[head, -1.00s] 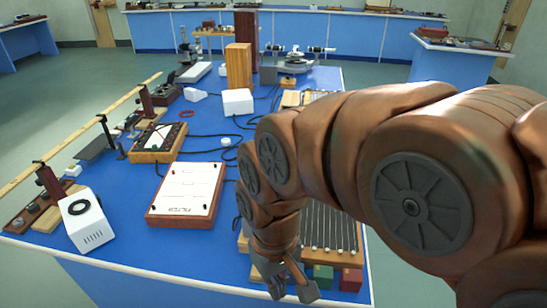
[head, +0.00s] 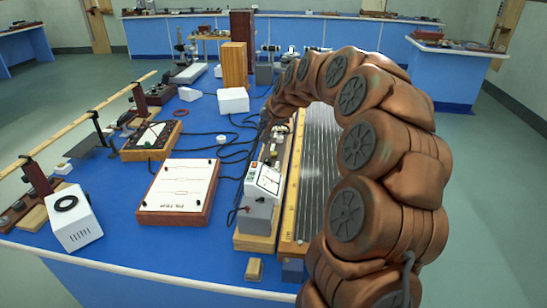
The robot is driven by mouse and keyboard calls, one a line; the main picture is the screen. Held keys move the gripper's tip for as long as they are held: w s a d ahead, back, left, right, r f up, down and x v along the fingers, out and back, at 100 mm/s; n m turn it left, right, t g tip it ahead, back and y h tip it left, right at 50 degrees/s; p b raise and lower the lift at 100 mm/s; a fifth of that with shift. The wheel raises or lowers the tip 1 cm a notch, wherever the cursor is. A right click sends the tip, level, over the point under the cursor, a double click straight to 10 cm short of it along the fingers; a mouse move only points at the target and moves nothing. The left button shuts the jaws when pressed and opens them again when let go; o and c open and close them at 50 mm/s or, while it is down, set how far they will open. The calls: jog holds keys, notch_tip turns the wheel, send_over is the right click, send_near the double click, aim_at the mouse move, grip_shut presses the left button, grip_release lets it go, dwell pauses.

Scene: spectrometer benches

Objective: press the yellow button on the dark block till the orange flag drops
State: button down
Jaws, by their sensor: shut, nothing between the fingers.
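My copper-coloured arm arches from the lower right up over the bench and reaches away to the back. My gripper (head: 266,120) is at its far end, small and dark above the middle of the bench, left of the ribbed panel. It looks shut and empty, but its fingertips are hard to make out against the dark cables. I cannot clearly make out the dark block, its yellow button or the orange flag. The arm covers part of the bench behind it.
A grey instrument with a white face (head: 264,181) stands near the front, beside a long ribbed panel (head: 318,165). A white panel in a wooden frame (head: 180,187) lies left. A white box (head: 233,100) and tall wooden block (head: 235,66) stand further back. Cables cross the middle.

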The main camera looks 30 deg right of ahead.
jog(key=m, duration=0.1)
send_over(275, 153)
jog(key=shift+f+t+h, duration=0.25)
jog(key=shift+t+h, duration=0.15)
jog(key=shift+s+f, duration=0.1)
jog(key=shift+f, duration=0.05)
jog(key=shift+f+b, duration=1.5)
jog(key=shift+f, duration=2.75)
jog(key=shift+f, duration=0.1)
jog(key=shift+f+b, duration=0.35)
jog(key=shift+f, duration=0.45)
jog(key=shift+r, duration=0.95)
